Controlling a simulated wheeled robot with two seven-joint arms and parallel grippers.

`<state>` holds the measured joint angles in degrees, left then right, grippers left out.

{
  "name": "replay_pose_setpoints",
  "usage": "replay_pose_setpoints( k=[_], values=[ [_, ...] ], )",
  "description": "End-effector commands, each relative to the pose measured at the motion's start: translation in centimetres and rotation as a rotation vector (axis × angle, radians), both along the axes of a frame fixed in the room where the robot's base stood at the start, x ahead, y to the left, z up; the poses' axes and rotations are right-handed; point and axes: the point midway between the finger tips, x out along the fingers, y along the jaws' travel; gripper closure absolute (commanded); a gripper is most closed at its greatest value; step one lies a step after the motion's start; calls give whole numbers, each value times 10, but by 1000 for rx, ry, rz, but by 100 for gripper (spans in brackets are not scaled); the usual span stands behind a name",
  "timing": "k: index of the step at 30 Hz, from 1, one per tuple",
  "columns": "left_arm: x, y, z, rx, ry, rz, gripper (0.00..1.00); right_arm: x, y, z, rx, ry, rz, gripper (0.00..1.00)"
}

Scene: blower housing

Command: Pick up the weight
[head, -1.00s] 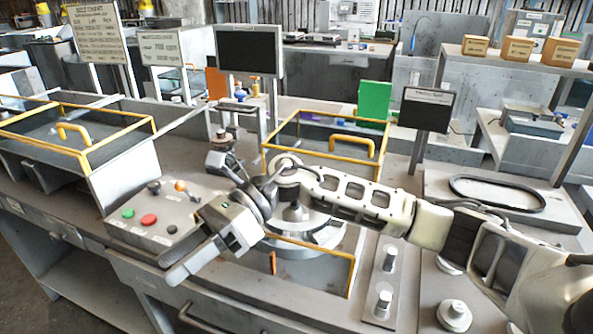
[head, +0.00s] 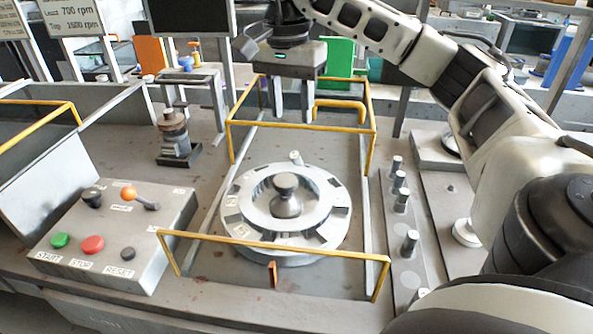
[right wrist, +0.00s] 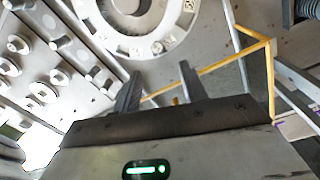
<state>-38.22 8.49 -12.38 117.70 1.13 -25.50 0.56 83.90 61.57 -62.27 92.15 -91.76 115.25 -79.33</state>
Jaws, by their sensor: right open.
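Several small grey metal cylinders stand on a narrow plate (head: 408,272) right of the yellow-railed bay; one cylinder (head: 410,243) is near the front. They look like weights, but I cannot tell which one the task means. Knob-like metal pieces (right wrist: 58,43) also show at the left of the right wrist view. My right gripper (head: 292,112) hangs fingers-down above the back of the bay, open and empty, apart from the cylinders. Its two fingers (right wrist: 160,78) show spread in the right wrist view. My left gripper is out of view.
A round slotted disc (head: 237,212) with a central knob (head: 287,195) sits in the bay. Yellow rails (head: 270,246) stand up at its front and back. A control box (head: 120,235) is at left, with a dark stacked metal piece (head: 175,138) behind it.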

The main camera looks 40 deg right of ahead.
Motion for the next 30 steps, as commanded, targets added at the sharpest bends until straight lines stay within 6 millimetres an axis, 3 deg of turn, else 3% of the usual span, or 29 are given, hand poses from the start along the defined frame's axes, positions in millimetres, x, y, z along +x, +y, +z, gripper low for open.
replay_pose_setpoints(
  k=[1, 3, 11, 21, 29, 30],
  values=[
    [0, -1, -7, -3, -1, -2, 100, -1, 0, -16, 1, 3, 0, 57],
    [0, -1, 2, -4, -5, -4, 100, -2, 0, -20, -1, 2, -1, 57],
    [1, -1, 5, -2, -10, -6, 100, -4, 0, -39, 0, 0, 0, 57],
    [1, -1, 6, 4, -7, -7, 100, -11, 1, -83, 2, 1, -1, 57],
    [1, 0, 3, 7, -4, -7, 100, -11, 1, -86, 3, -1, 0, 57],
    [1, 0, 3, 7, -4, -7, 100, -11, 1, -86, 3, -1, 0, 66]
  ],
)
